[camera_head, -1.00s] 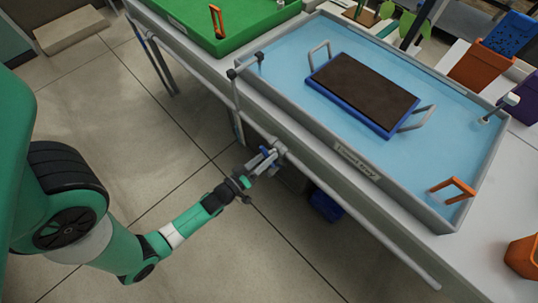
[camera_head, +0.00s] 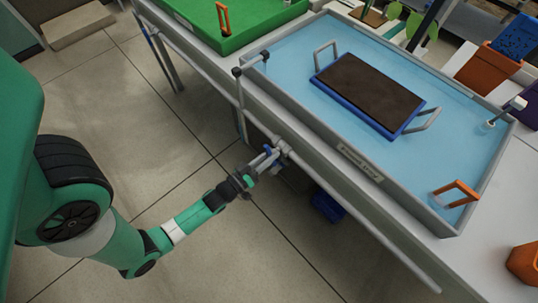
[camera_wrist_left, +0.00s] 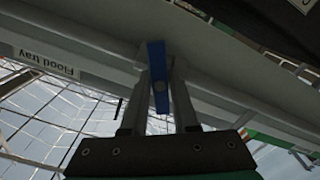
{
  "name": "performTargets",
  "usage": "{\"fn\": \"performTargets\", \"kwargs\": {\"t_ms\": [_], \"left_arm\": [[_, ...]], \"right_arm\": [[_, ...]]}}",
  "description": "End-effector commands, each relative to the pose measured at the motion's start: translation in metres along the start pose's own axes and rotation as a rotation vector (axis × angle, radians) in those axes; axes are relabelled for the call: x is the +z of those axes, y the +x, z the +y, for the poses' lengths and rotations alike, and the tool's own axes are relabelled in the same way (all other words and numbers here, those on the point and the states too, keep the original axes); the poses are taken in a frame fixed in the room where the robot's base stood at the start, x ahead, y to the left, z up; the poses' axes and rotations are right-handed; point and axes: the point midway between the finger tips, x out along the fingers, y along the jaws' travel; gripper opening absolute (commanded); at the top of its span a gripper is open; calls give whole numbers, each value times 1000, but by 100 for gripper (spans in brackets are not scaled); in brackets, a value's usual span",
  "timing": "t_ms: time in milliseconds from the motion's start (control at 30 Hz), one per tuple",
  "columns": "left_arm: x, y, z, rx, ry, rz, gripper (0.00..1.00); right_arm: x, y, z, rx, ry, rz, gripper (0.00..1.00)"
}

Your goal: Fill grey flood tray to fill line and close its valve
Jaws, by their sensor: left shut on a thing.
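The grey flood tray (camera_head: 310,122) stands on the bench and holds a sheet of pale blue water. Its label (camera_head: 360,164) faces front and also shows in the left wrist view (camera_wrist_left: 45,61). I cannot make out a fill line. A blue valve handle (camera_head: 269,150) sits on the grey pipe below the tray's front edge. My left gripper (camera_head: 262,161) is shut on this handle. In the left wrist view the blue handle (camera_wrist_left: 157,75) stands between the two fingers. My right gripper is not in view.
A dark slab in a blue frame with grey handles (camera_head: 367,93) is in the tray. An orange bracket (camera_head: 458,189) is at the tray's right corner. A green tray (camera_head: 240,30) adjoins at the back left. A blue crate (camera_head: 328,206) is under the bench. The floor in front is clear.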

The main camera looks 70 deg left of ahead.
Motion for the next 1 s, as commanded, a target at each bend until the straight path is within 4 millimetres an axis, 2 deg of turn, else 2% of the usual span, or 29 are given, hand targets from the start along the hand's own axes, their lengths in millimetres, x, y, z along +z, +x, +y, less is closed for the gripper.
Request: {"fn": "performTargets", "kwargs": {"t_ms": [533, 1000], "left_arm": [[1, 0, 0, -1, 400, -2, 0], [1, 0, 0, 0, 517, -1, 0]], "right_arm": [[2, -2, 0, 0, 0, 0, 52], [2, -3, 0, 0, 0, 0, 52]]}}
